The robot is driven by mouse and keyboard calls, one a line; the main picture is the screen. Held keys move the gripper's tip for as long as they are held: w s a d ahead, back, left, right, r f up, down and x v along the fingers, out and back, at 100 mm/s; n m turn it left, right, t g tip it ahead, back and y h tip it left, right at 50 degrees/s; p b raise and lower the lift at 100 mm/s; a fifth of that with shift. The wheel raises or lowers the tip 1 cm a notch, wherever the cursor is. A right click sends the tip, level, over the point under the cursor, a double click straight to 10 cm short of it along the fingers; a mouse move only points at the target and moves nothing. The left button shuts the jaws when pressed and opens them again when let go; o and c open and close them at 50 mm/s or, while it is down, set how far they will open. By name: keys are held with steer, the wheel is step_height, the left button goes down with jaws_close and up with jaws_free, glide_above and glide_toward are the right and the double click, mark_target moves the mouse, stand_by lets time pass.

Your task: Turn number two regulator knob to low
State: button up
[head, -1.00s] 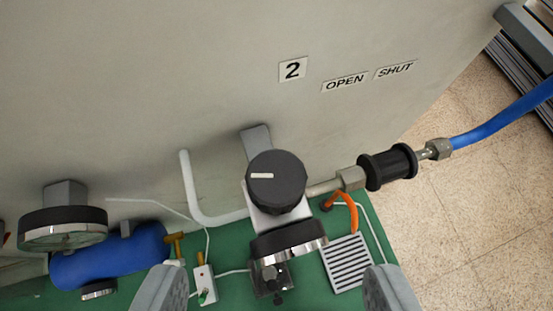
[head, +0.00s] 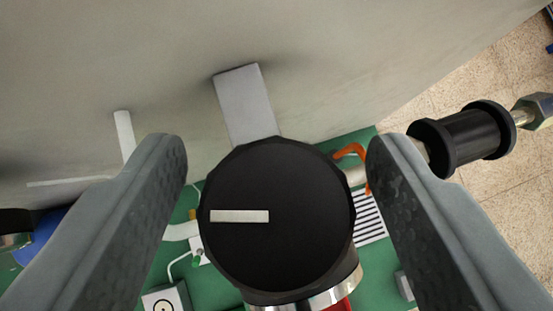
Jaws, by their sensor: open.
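The regulator knob (head: 280,250) is a black, many-sided disc, large in the lower middle of the head view. Its white pointer mark (head: 240,216) runs from near the centre to the left edge. My gripper (head: 275,160) is open, with one grey finger on each side of the knob. Gaps show between both fingers and the knob's sides, so neither appears to touch it. The number plate and any low marking are not in view now.
A grey bracket (head: 246,105) joins the pale wall (head: 330,60) behind the knob. A black cylindrical fitting (head: 465,139) with a metal nut lies to the right. A green surface (head: 377,262) below carries a slotted grille (head: 369,217) and an orange hose (head: 350,152).

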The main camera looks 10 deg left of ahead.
steer(key=c, duration=1)
